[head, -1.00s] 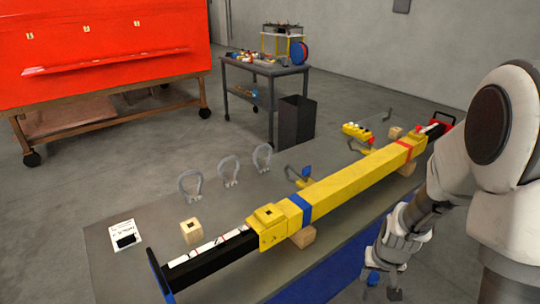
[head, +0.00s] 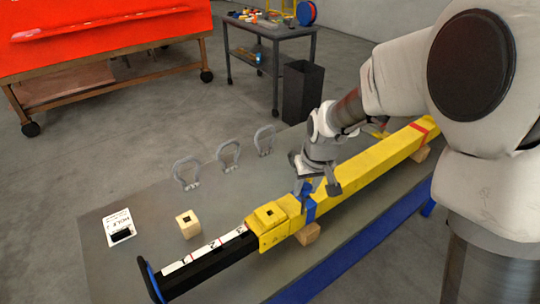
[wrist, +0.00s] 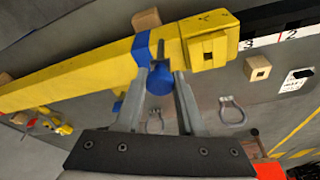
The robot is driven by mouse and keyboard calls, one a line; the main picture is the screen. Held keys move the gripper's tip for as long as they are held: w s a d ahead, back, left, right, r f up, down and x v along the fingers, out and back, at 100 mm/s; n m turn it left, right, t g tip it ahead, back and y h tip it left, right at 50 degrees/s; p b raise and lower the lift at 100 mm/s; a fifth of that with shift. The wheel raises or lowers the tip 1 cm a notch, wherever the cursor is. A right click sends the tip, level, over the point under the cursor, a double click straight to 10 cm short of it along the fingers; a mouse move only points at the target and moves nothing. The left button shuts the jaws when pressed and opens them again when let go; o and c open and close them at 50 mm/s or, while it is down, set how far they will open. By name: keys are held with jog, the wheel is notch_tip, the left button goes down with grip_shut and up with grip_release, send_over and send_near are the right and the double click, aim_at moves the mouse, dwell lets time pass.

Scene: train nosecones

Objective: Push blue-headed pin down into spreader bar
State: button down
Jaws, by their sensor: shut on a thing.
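The yellow spreader bar (head: 375,172) lies across the table on wooden blocks, with a blue band (head: 309,208) near its near end. It also crosses the top of the wrist view (wrist: 75,82). My gripper (head: 318,187) is above and beside the bar at the blue band. In the wrist view my gripper (wrist: 160,88) is shut on the blue-headed pin; its round blue head (wrist: 159,80) shows between the fingers, overlapping the bar's edge.
Several grey shackles (head: 228,155) stand on the table (head: 160,205) behind the bar. A wooden block with a square hole (head: 188,224) and a white card (head: 118,228) are at left. A black numbered inner bar (head: 200,268) extends from the near end. A dark bin (head: 303,92) stands behind.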

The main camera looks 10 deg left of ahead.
jog(key=s+a+r+n+p, duration=0.1)
jog(key=s+a+r+n, duration=0.1)
jog(key=a+r, duration=0.5)
jog(key=shift+s+a, duration=0.2)
jog(key=shift+a, duration=0.6)
jog(key=shift+n, duration=0.3)
jog(key=b, duration=0.4)
send_over(268, 210)
jog(key=shift+s+d+f, duration=0.15)
jog(key=shift+f, duration=0.8)
jog(key=shift+s+d+f, duration=0.1)
jog(key=shift+f, duration=0.9)
jog(key=shift+s+d+f, duration=0.15)
jog(key=shift+f, duration=0.8)
jog(key=shift+f+b, duration=2.8)
jog(key=shift+f, duration=0.75)
jog(key=shift+c, duration=2.2)
grip_release()
jog(key=p+v, duration=0.1)
jog(key=v, duration=1.6)
jog(key=shift+w+d+r+p, duration=0.25)
jog(key=shift+d+p, duration=0.05)
jog(key=shift+p, duration=0.1)
